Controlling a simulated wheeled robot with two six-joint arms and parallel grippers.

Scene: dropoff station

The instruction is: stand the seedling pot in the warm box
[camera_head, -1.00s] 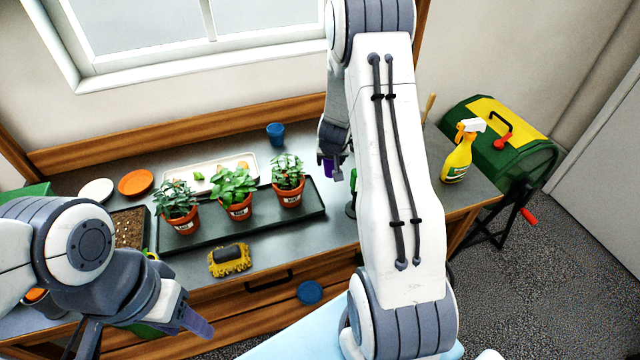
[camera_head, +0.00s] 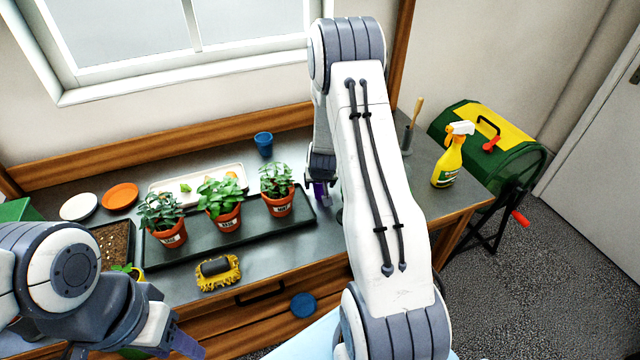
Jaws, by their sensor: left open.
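Three leafy plants in terracotta pots with white labels stand upright in a dark tray (camera_head: 300,222): a left pot (camera_head: 171,236), a middle pot (camera_head: 226,218) and a right pot (camera_head: 278,204). I cannot tell which is the seedling pot. No warm box is clearly identifiable. My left gripper (camera_head: 160,346) is open at the bottom left, in front of the bench and cut by the frame. My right gripper (camera_head: 319,192) is right of the right pot, partly hidden by my arm.
A yellow scrubbing brush (camera_head: 218,273), white tray (camera_head: 160,187), blue cup (camera_head: 264,144), orange saucer (camera_head: 120,196), white saucer (camera_head: 79,206) and soil tray (camera_head: 112,240) occupy the bench. A spray bottle (camera_head: 450,158) stands right, before a green-yellow drum (camera_head: 500,140).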

